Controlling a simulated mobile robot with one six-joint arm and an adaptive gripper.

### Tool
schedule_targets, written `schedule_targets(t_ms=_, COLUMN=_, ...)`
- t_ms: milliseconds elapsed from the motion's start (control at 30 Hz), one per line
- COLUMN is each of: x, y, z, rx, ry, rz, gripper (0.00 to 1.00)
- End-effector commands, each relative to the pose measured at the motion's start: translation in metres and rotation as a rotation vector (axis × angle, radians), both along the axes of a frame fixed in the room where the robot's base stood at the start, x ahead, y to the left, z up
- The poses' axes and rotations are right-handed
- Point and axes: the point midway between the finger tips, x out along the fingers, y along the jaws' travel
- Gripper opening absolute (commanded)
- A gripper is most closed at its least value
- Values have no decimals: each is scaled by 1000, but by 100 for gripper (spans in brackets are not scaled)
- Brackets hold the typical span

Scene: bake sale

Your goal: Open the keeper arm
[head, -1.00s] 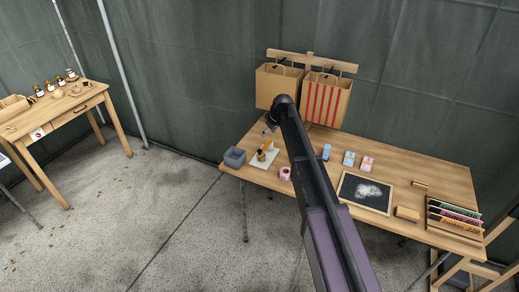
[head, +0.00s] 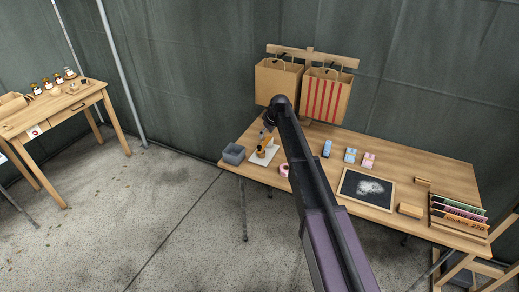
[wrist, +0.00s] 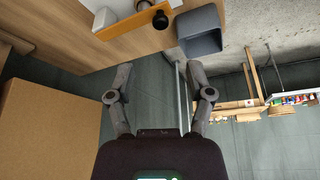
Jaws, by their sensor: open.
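No part is clearly recognisable as the keeper arm. A small stand with an orange-brown part (head: 262,153) sits on a white board (head: 270,156) at the table's back left. In the wrist view, an orange panel (wrist: 127,34) and a black round knob (wrist: 160,20) show at the top, with a pale part partly cut off. My gripper (head: 267,131) is above this stand, partly hidden by my arm. In the wrist view its two fingers (wrist: 158,78) are spread and empty, apart from the knob and panel.
A grey open box (head: 233,154) stands left of the stand, also in the wrist view (wrist: 199,45). A brown paper bag (head: 276,84) and a red-striped bag (head: 325,97) hang behind. A pink roll (head: 284,170) and chalkboard (head: 366,189) lie to the right.

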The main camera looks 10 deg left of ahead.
Motion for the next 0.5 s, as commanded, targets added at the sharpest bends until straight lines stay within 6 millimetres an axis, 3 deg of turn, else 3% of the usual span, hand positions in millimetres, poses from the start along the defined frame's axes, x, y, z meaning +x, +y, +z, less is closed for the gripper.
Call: schedule_targets(t_ms=500, x=12, y=13, z=-45, rx=0, ry=0, rz=1, gripper=67)
